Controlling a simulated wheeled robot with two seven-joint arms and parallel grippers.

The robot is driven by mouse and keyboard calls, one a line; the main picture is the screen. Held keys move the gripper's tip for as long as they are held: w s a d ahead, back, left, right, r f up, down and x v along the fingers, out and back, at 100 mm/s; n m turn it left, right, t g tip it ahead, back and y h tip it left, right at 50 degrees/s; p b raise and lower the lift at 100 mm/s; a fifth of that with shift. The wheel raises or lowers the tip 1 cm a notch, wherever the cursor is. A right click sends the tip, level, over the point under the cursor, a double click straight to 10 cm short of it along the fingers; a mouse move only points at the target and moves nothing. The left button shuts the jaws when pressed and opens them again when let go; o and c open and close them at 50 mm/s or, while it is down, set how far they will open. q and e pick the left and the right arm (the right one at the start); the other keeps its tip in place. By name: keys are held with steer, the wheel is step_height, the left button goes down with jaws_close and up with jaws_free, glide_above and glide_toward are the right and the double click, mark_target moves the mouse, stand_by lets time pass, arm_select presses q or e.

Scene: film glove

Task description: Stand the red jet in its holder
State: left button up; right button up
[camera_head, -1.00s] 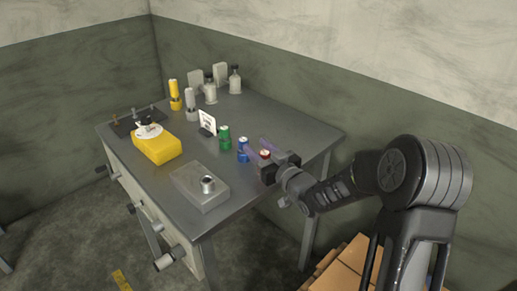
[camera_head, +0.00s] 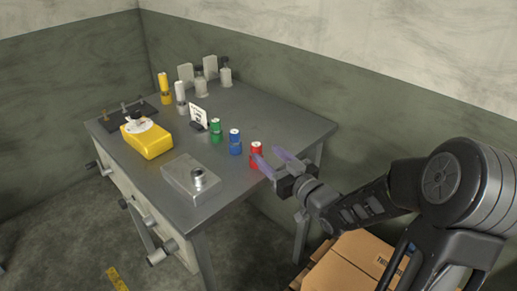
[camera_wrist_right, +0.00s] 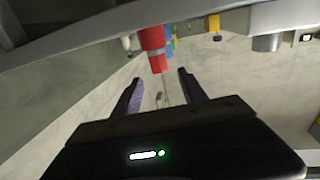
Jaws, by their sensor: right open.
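The red jet (camera_head: 256,147) is upright on the near right edge of the grey table. In the right wrist view, where the table is at the top, a narrower red part (camera_wrist_right: 158,63) meets a wider red base (camera_wrist_right: 151,38), which looks like its holder; the two look in line. My right gripper (camera_head: 268,156) is open and empty, just to the right of the red pair. In its wrist view the red part shows between and beyond the fingertips (camera_wrist_right: 160,76). I cannot tell how deep the jet sits. My left gripper is out of view.
A blue can-like piece (camera_head: 235,145) and a green one (camera_head: 216,132) stand in a row left of the red one. A grey block with a metal cylinder (camera_head: 191,182), a yellow device (camera_head: 148,143), a white card (camera_head: 199,117) and bottles (camera_head: 226,75) are also on the table (camera_head: 260,108).

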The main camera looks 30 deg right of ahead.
steer(key=shift+s+d, duration=0.2)
steer(key=shift+s, duration=1)
